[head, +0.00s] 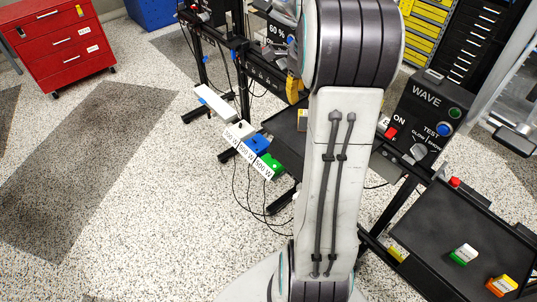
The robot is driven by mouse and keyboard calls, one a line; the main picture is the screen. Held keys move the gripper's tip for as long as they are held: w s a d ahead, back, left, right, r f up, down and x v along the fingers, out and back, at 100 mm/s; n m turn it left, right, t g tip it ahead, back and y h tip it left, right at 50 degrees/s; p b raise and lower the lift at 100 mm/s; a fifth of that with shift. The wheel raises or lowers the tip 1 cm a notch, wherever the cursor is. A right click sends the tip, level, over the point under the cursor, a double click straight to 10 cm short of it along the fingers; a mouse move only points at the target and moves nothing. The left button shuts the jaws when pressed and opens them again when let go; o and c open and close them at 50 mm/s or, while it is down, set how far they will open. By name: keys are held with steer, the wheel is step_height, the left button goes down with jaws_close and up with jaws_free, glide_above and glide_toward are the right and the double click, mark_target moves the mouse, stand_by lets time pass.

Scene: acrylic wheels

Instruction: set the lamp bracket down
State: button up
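My arm runs up the middle of the head view and bends over at the top edge. My gripper is not in view. I cannot pick out the lamp bracket with certainty, and I cannot tell whether it is held. A white bar (216,104) sticks out from the black frame at the left of my arm. Below it, white, blue (256,144) and green (268,166) blocks with wattage labels sit side by side on the frame. My arm hides part of the frame and the black tray behind it.
A black control box (425,112) marked WAVE stands right of my arm. A black tray (440,235) at the lower right holds a green-white box (463,254) and an orange-white box (501,286). A red cabinet (60,45) stands at the far left. The speckled floor at left is clear.

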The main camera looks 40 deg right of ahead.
steer(key=s+a+r+n, duration=0.1)
steer(key=s+a+n, duration=0.2)
steer(key=a+n, duration=0.45)
steer(key=s+a+r+n, duration=0.1)
steer(key=s+a+n, duration=0.3)
steer(key=a, duration=0.6)
steer(key=s+a+f+n+t+y, duration=0.1)
steer(key=s+a+f+n, duration=0.2)
steer(key=s+a+n, duration=0.5)
steer(key=n, duration=0.4)
steer(key=shift+s, duration=0.4)
steer(key=shift+f, duration=0.1)
step_height(320, 180, up, 7)
steer(key=p, duration=0.6)
steer(key=shift+f+t, duration=0.15)
steer(key=shift+t, duration=0.15)
